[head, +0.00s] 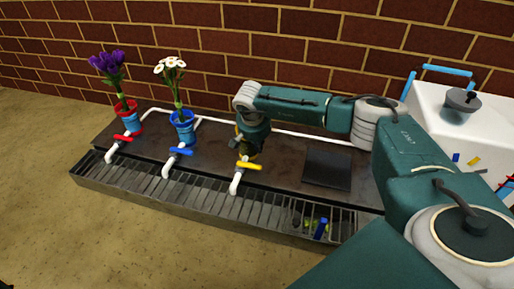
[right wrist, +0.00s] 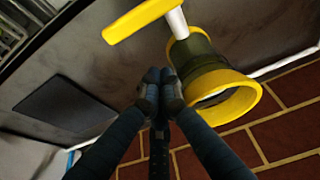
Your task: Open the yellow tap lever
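The yellow tap lever (head: 250,166) sits on top of the white spout of the rightmost tap and lies crosswise to it. It also shows large at the top of the right wrist view (right wrist: 140,18). My right gripper (head: 252,148) is just behind this lever in the head view, pointing down. In the right wrist view its fingertips (right wrist: 160,92) are together, with nothing visible between them, and look apart from the lever. A dark vase with a yellow rim (right wrist: 232,101) is close beside the fingertips. My arm mostly hides this vase in the head view. My left gripper is not in view.
A red tap lever (head: 123,138) and a blue one (head: 181,151) are to the left, with flower vases (head: 182,131) behind them. A slotted drain (head: 215,201) runs along the front. A dark square plate (head: 327,168) and a white box (head: 440,125) are to the right.

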